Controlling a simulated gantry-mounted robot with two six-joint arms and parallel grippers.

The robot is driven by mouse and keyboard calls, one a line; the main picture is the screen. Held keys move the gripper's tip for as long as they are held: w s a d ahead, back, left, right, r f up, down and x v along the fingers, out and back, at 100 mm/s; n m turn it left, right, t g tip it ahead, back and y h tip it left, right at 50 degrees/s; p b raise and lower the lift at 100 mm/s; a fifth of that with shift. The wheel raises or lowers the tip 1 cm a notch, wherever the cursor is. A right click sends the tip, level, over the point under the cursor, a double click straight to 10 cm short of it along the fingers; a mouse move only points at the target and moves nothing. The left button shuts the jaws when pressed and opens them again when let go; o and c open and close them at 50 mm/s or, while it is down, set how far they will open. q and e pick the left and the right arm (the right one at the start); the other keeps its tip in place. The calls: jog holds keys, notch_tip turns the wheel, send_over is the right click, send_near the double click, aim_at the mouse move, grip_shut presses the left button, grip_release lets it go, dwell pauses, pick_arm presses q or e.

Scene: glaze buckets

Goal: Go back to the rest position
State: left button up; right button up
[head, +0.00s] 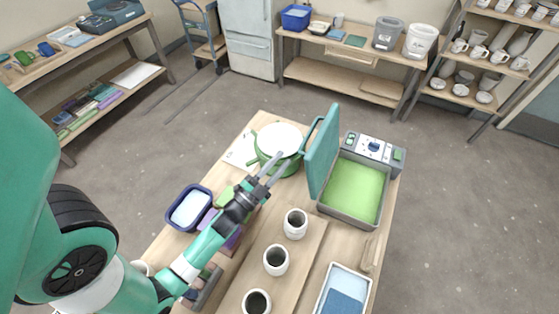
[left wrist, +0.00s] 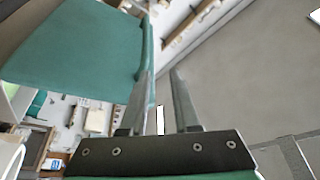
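My left gripper (head: 281,164) reaches over the work table from the lower left, its two fingers apart with nothing seen between them. The fingers also show apart in the left wrist view (left wrist: 162,95). In the head view they lie over the side of a round green bucket (head: 296,166) with a white top (head: 279,137), left of a raised teal lid (head: 321,152). The lid fills the upper left of the left wrist view (left wrist: 80,50), close to one finger; contact cannot be told. My right gripper is out of view.
The lid stands open on a grey box (head: 348,214) with a green inside. Three white cups (head: 295,223) stand on a board (head: 300,258). A blue tub (head: 174,222) is at left, a blue-and-white tray (head: 325,290) at front right. Shelves line the room; floor between is clear.

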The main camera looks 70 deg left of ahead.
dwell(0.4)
pick_arm(q)
jog(key=w+d+r+n+t+h, duration=0.15)
jog(key=w+r, duration=0.35)
jog(key=r, duration=0.5)
jog(key=w+d+r+n+t, duration=0.1)
jog(key=w+d+r+t, duration=0.2)
jog(key=r, duration=0.7)
jog(key=w+d+r+n+t+h, duration=0.1)
jog(key=w+d+r+n, duration=0.15)
jog(key=w+r, duration=0.55)
jog(key=s+d+r+m+t+h, duration=0.1)
jog(key=s+d+r+h, duration=0.25)
jog(key=d+r, duration=0.35)
jog(key=s+d+r+m+t+h, duration=0.15)
jog(key=d+r+h, duration=0.3)
jog(key=r, duration=0.45)
jog(key=s+d+r+t+h, duration=0.1)
jog(key=s+d+r+h, duration=0.25)
jog(key=d+r, duration=0.4)
notch_tip(320, 180, up, 27)
jog(key=a+y+p, duration=0.1)
jog(key=p, duration=2.6)
jog(key=shift+a, duration=0.2)
jog(key=shift+w, duration=0.1)
